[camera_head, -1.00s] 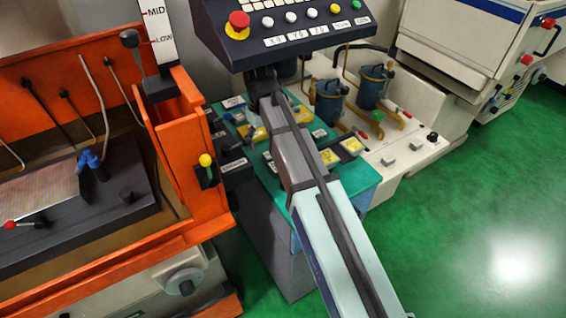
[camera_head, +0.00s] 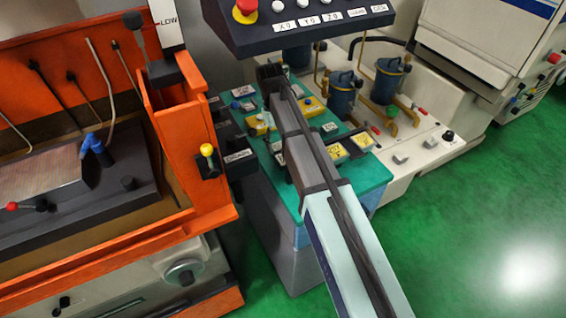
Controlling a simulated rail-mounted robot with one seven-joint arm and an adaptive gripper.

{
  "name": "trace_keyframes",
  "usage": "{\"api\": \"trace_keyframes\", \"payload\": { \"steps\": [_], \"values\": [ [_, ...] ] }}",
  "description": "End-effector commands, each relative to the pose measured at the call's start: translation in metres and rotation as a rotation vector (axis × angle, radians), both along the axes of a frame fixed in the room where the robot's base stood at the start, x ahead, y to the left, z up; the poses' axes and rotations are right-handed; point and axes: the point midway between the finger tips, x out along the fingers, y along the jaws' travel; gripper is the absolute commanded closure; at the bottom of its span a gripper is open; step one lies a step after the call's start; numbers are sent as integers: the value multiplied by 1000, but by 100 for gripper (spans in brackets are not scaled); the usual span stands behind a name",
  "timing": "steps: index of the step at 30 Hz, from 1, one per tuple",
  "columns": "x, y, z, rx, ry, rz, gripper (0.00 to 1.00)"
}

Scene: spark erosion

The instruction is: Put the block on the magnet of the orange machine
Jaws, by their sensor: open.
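The orange machine (camera_head: 185,145) stands at the left with an open tank. Inside it, a flat, finely striped plate (camera_head: 40,178), which looks like the magnet, sits beside a dark slab; nothing is seen resting on the plate. My arm reaches from the bottom over a teal-topped bench (camera_head: 372,180). My gripper (camera_head: 268,72) is at the arm's far end, small and dark, above the back of the bench and below the control panel; it is open. Several small parts and labelled yellow trays lie on the bench. I cannot tell which part is the block; my arm hides some of the bench.
The control panel (camera_head: 300,25) with a red stop button overhangs the back of the bench. Blue cylindrical units (camera_head: 342,92) stand on a white machine behind. A blue nozzle (camera_head: 97,150) and hoses rise inside the orange tank. Green floor at the right is clear.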

Motion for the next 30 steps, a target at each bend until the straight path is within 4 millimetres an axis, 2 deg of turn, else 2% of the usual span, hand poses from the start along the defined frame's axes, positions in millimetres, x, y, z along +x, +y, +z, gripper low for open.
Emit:
{"api": "trace_keyframes", "payload": {
  "steps": [5, 15, 25, 26, 30],
  "values": [
    [-4, -1, -8, 0, 1, 0, 29],
    [-15, -4, -44, 0, 1, 0, 29],
    [-15, -5, -50, 0, -1, 0, 29],
    [-15, -5, -50, 0, -1, 0, 36],
    [-15, -5, -50, 1, -1, 1, 86]
  ]
}}
